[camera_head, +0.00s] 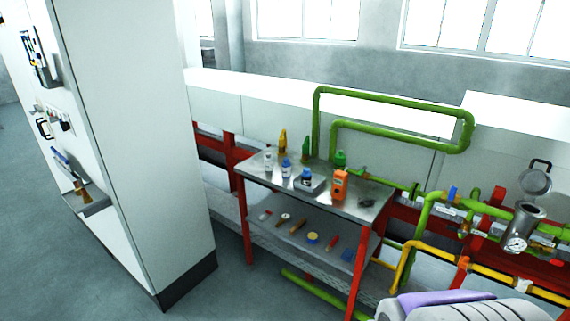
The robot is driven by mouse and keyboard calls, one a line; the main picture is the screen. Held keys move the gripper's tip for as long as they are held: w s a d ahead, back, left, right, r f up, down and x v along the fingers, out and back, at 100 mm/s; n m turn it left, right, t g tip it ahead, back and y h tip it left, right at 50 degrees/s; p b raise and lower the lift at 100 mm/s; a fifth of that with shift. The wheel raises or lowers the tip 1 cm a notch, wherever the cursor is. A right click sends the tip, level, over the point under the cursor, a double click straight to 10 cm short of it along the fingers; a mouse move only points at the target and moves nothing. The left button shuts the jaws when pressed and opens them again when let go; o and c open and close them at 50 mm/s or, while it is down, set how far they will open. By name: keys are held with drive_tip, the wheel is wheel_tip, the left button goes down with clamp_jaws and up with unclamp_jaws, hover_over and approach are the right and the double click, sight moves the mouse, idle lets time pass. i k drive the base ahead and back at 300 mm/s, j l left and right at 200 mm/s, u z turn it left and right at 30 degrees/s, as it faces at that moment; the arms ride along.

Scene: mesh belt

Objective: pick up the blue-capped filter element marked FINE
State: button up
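A small white cylinder with a blue cap (286,168) stands upright on the top of a red-legged metal table (325,205), near its left end. A second blue-topped piece (307,174) sits at a shallow grey tray (313,187) just to its right. A similar whitish cylinder (268,162) with a pale top stands to the left. Any lettering is too small to read, so I cannot tell which one is marked FINE. My gripper is not in view. White and purple parts at the bottom right seem to be my own body.
An orange handheld device (340,185) and a dark small item (366,203) are on the right of the tabletop. Yellow (283,143) and green (305,150) bottle-like things stand behind. A lower shelf (290,222) holds tools. Green pipes (395,97) rise behind; a tall white cabinet (140,130) stands left.

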sight(286, 165)
drive_tip(key=i+j+z, duration=0.15)
drive_tip(key=j, duration=0.3)
drive_tip(key=i+j+z, duration=0.1)
drive_tip(key=j, duration=0.4)
drive_tip(key=i+j+z, duration=0.15)
drive_tip(key=i+j, duration=0.15)
drive_tip(key=j, duration=0.2)
drive_tip(key=i+j+z, duration=0.1)
drive_tip(key=j, duration=0.45)
drive_tip(key=i+j+z, duration=0.15)
drive_tip(key=j, duration=0.35)
drive_tip(key=j+z, duration=0.1)
drive_tip(key=j, duration=0.45)
drive_tip(key=i+l+z, duration=0.15)
drive_tip(key=i+z, duration=0.35)
drive_tip(key=i+j+z, duration=0.15)
drive_tip(key=i+z, duration=0.3)
drive_tip(key=i, duration=0.2)
